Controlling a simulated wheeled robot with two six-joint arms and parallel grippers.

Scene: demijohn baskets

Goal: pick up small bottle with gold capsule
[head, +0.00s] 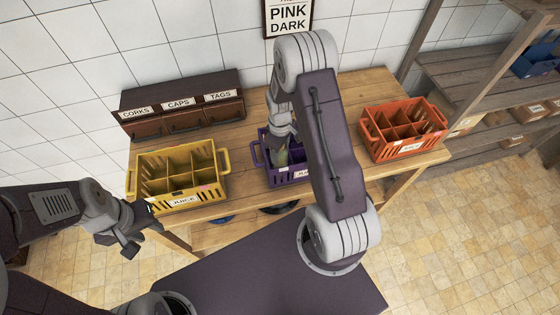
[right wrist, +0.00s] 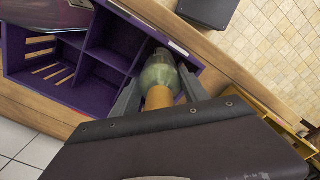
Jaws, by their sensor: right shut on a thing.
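The small green bottle with a gold capsule (right wrist: 159,98) shows in the right wrist view, neck toward the camera, at a corner compartment of the purple crate (right wrist: 75,92). My right gripper (right wrist: 158,92) is shut on its neck, one finger on each side. In the head view the bottle (head: 282,158) is a small green patch under my right gripper (head: 281,138), inside the purple crate (head: 257,155). My arm hides part of the crate. I cannot tell whether the bottle's base touches the crate floor. My left gripper (head: 118,244) is open and empty, in front of the yellow crate.
A yellow crate (head: 177,203) marked JUICE stands at the left of the wooden table (head: 235,192). An orange crate (head: 402,148) stands at the right. A brown box (head: 182,122) labelled CORKS, CAPS and TAGS is at the back. Wooden shelves (head: 470,72) are at far right.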

